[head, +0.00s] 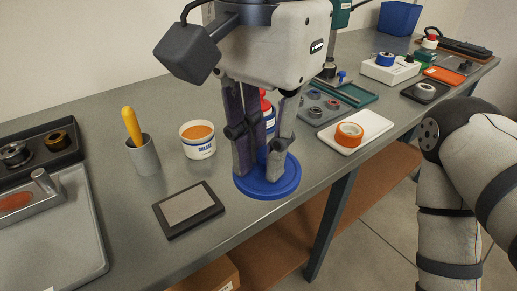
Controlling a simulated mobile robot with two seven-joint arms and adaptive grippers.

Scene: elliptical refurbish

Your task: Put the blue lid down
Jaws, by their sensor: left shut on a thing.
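The blue lid (287,184) is a round disc with a raised part on top. My left gripper (259,170) points down from the top middle and is shut on the lid's raised part. The lid looks about level and overlaps the bench's front edge in the picture; I cannot tell its exact height. An open white tub marked GREASE (198,147), with orange contents, stands on the bench left of my left gripper. My right arm shows at the right edge, but its gripper is out of view.
A dark-framed grey pad (188,208) lies on the grey bench (112,197) left of the lid. A cup (144,155) with a yellow-handled tool stands behind. A red bottle (267,112) is partly hidden behind my gripper. A white tray (366,143) holds an orange ring right of the lid.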

